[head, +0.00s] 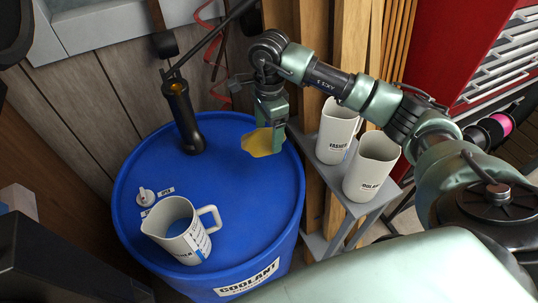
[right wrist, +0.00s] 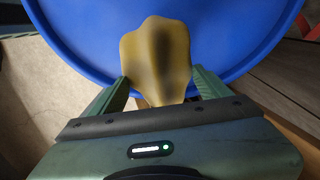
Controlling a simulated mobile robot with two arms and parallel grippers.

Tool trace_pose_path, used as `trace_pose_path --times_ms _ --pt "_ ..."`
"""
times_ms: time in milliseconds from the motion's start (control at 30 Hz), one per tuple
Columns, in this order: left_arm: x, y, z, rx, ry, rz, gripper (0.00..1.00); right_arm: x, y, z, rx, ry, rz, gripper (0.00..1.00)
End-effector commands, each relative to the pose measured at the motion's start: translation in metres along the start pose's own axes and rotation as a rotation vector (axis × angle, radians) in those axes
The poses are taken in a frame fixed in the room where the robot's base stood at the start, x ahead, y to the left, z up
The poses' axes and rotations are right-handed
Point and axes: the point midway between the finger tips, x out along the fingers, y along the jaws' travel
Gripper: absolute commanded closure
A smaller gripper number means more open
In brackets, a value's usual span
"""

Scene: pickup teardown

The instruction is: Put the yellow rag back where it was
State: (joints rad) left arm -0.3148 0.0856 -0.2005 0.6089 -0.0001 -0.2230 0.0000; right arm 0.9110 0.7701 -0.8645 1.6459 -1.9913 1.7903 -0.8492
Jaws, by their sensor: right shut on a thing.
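The yellow rag (head: 258,144) is at the lower end of my right gripper (head: 270,126), at the back right of the blue coolant drum's top (head: 237,195). In the right wrist view the rag (right wrist: 157,50) stands out beyond the two green fingers of the gripper (right wrist: 163,90), which are shut on it. The blue drum top (right wrist: 90,45) lies behind the rag there. I cannot tell whether the rag touches the drum. My left gripper is not in view.
A white measuring jug (head: 178,232) stands at the drum's front left, near a small valve (head: 146,196). A black hand pump (head: 182,118) rises at the back. Two white jugs (head: 337,132) (head: 371,168) stand on a grey shelf to the right. A red tool cabinet (head: 447,50) stands beyond.

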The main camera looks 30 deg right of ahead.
Motion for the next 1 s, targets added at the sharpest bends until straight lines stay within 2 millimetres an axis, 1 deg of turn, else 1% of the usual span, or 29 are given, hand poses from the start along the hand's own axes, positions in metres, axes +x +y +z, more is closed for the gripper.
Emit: trace_pose_path --times_ms 33,100,200,300,400,467,633,733,833,1000 --pt "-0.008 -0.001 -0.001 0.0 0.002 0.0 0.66 0.012 0.002 0.0 0.0 0.001 0.008 0.55" --pt "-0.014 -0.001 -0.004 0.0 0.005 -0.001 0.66 0.03 0.001 -0.001 0.002 0.0 0.006 0.55" --pt "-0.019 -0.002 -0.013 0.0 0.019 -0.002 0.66 0.054 0.0 -0.001 0.002 -0.001 0.006 0.55" --pt "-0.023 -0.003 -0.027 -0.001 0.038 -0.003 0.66 0.07 0.0 -0.002 0.001 -0.001 0.002 0.55" --pt "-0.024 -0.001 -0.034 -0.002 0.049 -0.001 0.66 0.079 -0.002 -0.002 0.001 -0.001 0.0 0.55" --pt "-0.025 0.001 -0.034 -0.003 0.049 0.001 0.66 0.083 -0.001 -0.002 0.001 -0.001 0.001 0.55" --pt "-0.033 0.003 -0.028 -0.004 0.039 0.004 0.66 0.108 -0.001 -0.002 0.002 -0.002 0.003 0.55" --pt "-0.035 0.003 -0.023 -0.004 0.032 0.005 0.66 0.12 -0.002 -0.003 0.001 0.0 0.001 0.55" --pt "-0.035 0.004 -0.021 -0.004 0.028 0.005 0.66 0.124 -0.002 -0.003 0.0 0.0 0.0 0.55" --pt "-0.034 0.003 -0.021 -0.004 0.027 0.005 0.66 0.124 -0.002 -0.003 0.0 0.0 -0.001 0.55"
